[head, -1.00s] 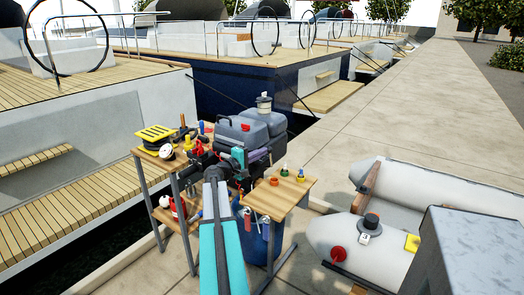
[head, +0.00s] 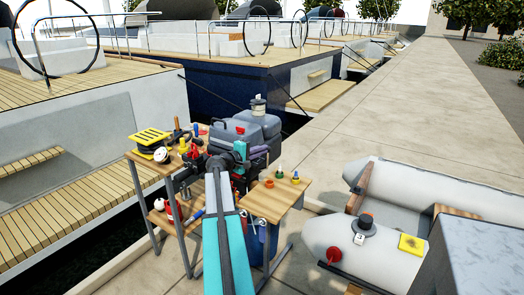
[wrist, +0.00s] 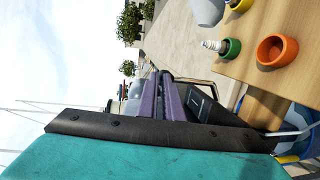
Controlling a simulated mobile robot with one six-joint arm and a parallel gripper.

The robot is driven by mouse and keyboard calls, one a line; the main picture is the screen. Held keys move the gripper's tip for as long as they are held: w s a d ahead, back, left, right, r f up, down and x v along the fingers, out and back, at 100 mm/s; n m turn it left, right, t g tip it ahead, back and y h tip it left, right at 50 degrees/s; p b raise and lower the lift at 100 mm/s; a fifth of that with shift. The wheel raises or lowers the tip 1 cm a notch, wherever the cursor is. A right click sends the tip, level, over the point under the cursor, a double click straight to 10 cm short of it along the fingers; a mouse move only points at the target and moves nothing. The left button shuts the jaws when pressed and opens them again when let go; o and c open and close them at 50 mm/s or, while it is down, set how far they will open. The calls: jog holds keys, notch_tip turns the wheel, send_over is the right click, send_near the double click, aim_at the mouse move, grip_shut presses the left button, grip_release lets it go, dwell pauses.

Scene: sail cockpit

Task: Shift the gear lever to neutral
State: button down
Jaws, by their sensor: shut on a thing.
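The gear lever cannot be made out in either view; the arm and fingers cover that area. A dark panel-like thing (wrist: 205,105) lies just right of the fingers in the wrist view.
The left bench holds a yellow-topped item (head: 150,140) and several small tools. The right bench (head: 268,203) carries an orange pot (head: 269,183) and small cups. A grey dinghy (head: 335,237) lies right; the quay (head: 370,110) beyond is clear.

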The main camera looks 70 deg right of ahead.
jog(key=shift+d+r, duration=0.2)
jog(key=shift+d, duration=0.05)
jog(key=shift+w+a, duration=0.1)
jog(key=shift+a, duration=0.05)
jog(key=r+b+v, duration=0.1)
jog(key=v, duration=1.3)
dwell(0.4)
